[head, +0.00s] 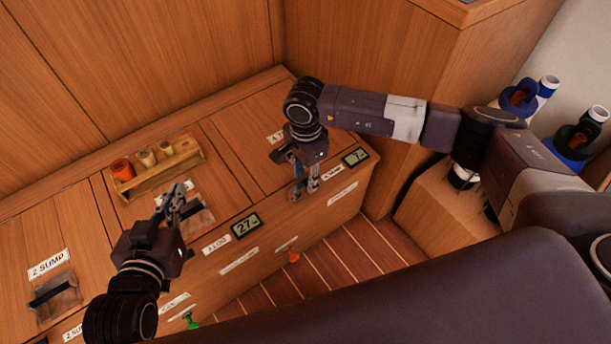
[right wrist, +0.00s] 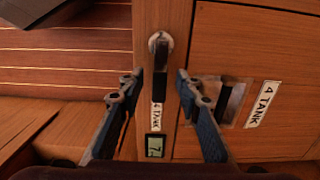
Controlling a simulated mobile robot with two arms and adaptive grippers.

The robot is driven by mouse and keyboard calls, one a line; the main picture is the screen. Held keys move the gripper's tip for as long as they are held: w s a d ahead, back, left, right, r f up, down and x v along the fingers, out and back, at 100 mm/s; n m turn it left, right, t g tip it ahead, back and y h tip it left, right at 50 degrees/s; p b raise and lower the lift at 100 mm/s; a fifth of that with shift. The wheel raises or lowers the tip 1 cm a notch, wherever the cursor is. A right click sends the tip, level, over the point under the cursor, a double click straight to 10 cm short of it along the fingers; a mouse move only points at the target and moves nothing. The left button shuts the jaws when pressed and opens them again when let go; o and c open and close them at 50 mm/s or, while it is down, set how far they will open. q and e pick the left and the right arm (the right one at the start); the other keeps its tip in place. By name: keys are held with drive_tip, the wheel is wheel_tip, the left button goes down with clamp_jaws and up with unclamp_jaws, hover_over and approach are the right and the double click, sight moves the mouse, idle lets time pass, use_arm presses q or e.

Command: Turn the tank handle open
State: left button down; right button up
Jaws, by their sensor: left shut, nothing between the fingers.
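The tank handle (right wrist: 158,52) is a dark lever on a round silver base, on the wooden strip above the small 4 TANK label (right wrist: 157,116) in the right wrist view. My right gripper (right wrist: 156,84) is open, with one blue-padded finger on each side of the handle's line. I cannot tell whether either finger touches it. In the head view my right gripper (head: 305,186) is at the locker's front edge and mostly hides the handle. My left gripper (head: 178,194) is shut and empty above the locker top, left of the 27 display (head: 246,225).
A small display (head: 355,157) is right of my right gripper. Slatted floor (head: 325,247) lies in front.

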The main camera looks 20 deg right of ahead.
clamp_jaws()
